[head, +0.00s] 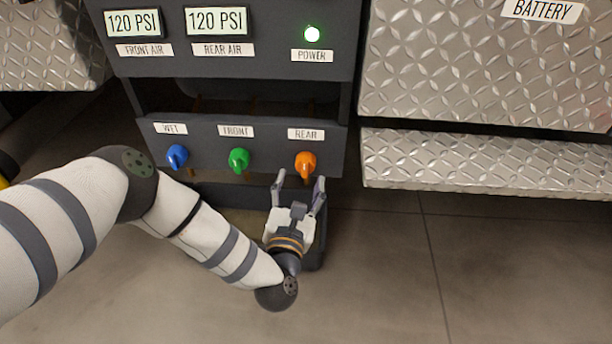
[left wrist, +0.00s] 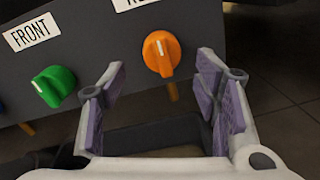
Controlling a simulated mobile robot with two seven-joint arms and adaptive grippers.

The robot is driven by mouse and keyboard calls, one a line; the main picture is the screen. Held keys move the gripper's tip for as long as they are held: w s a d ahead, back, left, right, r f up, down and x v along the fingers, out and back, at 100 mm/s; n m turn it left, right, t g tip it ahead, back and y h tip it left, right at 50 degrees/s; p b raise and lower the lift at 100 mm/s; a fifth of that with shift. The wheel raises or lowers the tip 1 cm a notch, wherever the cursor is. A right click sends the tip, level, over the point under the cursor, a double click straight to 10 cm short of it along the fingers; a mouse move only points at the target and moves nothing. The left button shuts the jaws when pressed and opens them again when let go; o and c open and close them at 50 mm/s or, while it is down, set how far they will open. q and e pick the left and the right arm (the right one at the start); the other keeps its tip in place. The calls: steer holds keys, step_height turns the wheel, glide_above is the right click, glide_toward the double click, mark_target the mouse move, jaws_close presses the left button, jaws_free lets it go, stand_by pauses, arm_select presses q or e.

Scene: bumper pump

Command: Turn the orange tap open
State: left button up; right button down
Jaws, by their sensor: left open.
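The orange tap (head: 306,163) sits on the dark panel under the REAR label, the rightmost of three taps. My left gripper (head: 299,182) is open just below and in front of it, with a finger toward each side. In the left wrist view the orange tap (left wrist: 161,53) shows beyond the open fingers (left wrist: 160,90), between them and a little higher. Its white pointer mark stands nearly upright there. The fingers look apart from the tap, with nothing between them. My right gripper is not in view.
The green tap (head: 239,160) under FRONT and the blue tap (head: 177,156) under WET are to the left on the same panel. A metal tread step (head: 480,165) juts out at the right. The floor (head: 400,270) at right front is clear.

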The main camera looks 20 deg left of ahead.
mark_target(302, 171)
arm_select(q)
steer(key=b+x, duration=0.1)
steer(key=x, duration=0.3)
steer(key=shift+w, duration=0.25)
steer(key=c, duration=1.1)
steer(key=shift+c, duration=0.2)
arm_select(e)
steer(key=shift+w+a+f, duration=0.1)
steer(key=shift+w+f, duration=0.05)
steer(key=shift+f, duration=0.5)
